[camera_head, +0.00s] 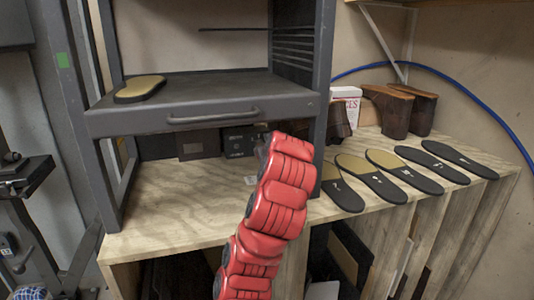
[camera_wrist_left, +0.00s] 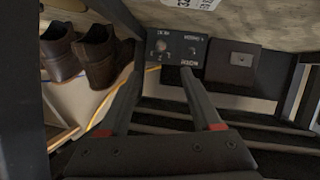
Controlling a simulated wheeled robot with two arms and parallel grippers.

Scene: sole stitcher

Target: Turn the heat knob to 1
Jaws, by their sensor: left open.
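The heat knob (camera_wrist_left: 161,46) is a small round knob on a dark control panel (camera_wrist_left: 180,49), which shows upside down in the left wrist view. The knob's setting is too small to read. In the head view the panel (camera_head: 239,142) sits under the grey shelf, with my red left arm partly in front of it. My left gripper (camera_wrist_left: 160,73) is open and empty. Its fingers point toward the panel, with the knob ahead of the gap and apart from it. In the head view its fingers are hidden behind the arm. My right gripper is not in view.
The grey rack's shelf (camera_head: 190,104) with a handle (camera_head: 213,117) lies above the panel. A dark box (camera_head: 198,145) stands beside the panel. Several soles (camera_head: 385,186) and brown boots (camera_head: 408,112) occupy the bench's right. The wooden bench (camera_head: 170,205) is clear at left.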

